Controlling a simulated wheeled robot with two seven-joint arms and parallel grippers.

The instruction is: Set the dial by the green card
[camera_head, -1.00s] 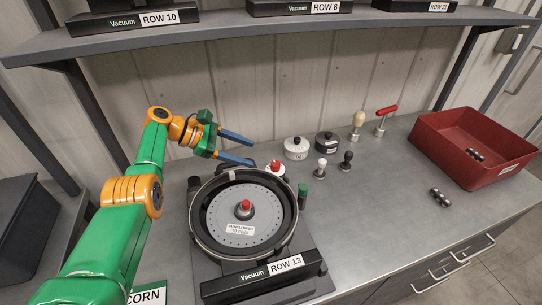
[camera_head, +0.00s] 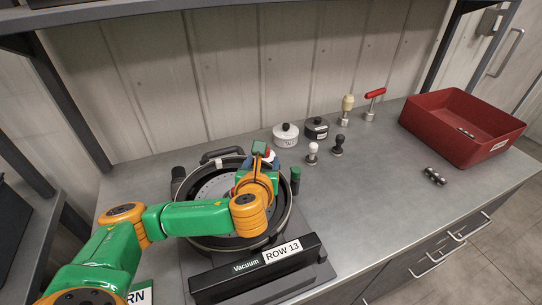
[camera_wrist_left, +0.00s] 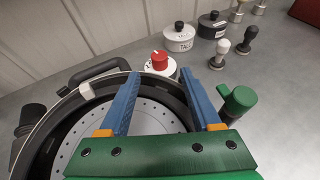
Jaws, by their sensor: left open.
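The seed meter (camera_head: 183,208) is a round dark housing with a pale perforated disc (camera_wrist_left: 150,121), labelled ROW 13 in front. The dial, a white base with a red knob (camera_wrist_left: 160,59), sits at its back right rim; in the head view my left gripper partly hides it. My left gripper (camera_wrist_left: 163,84) is open, its blue fingers pointing toward the dial from above the disc. The red knob shows just beyond and between the fingertips, with nothing gripped. The green card (camera_head: 140,294) lies at the lower left, partly behind my arm; only "RN" shows. My right gripper is out of view.
A green-topped post (camera_wrist_left: 238,103) stands close to the right finger. White (camera_head: 286,135) and black (camera_head: 316,128) lidded pots, small knobbed tools (camera_head: 312,153) and a red-handled tool (camera_head: 371,104) stand behind. A red bin (camera_head: 462,127) is at right.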

